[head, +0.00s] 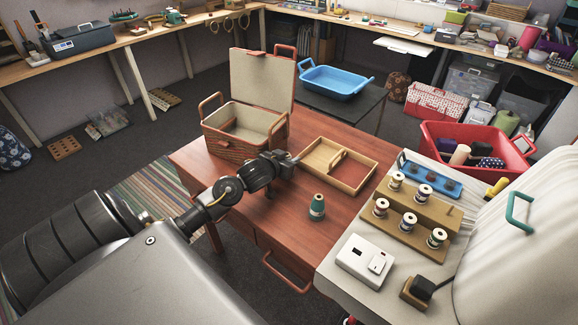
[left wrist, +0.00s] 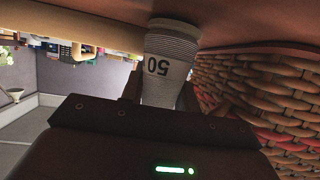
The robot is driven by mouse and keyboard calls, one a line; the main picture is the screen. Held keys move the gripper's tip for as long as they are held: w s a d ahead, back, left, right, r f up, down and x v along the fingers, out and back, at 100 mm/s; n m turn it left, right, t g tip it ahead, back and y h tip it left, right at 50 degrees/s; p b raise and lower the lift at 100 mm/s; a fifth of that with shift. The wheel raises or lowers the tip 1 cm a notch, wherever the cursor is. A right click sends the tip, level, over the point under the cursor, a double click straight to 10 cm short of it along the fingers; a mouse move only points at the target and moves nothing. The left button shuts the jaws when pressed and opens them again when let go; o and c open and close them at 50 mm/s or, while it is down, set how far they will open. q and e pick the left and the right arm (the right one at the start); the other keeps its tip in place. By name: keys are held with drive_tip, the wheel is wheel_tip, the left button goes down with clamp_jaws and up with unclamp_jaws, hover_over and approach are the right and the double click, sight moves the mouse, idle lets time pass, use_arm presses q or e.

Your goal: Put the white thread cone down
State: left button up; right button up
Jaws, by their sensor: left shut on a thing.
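My left gripper (head: 292,162) is over the red-brown table (head: 230,178), between the open wicker basket (head: 242,132) and the wooden tray (head: 368,178). In the left wrist view, it is shut on the white thread cone (left wrist: 168,65), marked "50". The wrist picture is turned over, with the table surface along its top. The cone's wide end is at or very near that surface; I cannot tell if it touches. Wicker weave (left wrist: 255,90) is close beside the cone. In the head view I cannot make out the cone behind the gripper. My right gripper is not in view.
A green thread cone (head: 317,208) stands in front of the tray. On the pale surface at right are a spool rack (head: 418,207) with several spools, a white box (head: 364,261) and a blue tray (head: 408,164). The table's front middle is bare.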

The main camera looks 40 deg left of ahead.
use_arm(q)
drive_tip(key=shift+a+f, duration=0.15)
drive_tip(key=shift+f, duration=0.05)
drive_tip(key=shift+f, duration=0.1)
drive_tip(key=o, duration=1)
drive_tip(key=shift+f, duration=0.2)
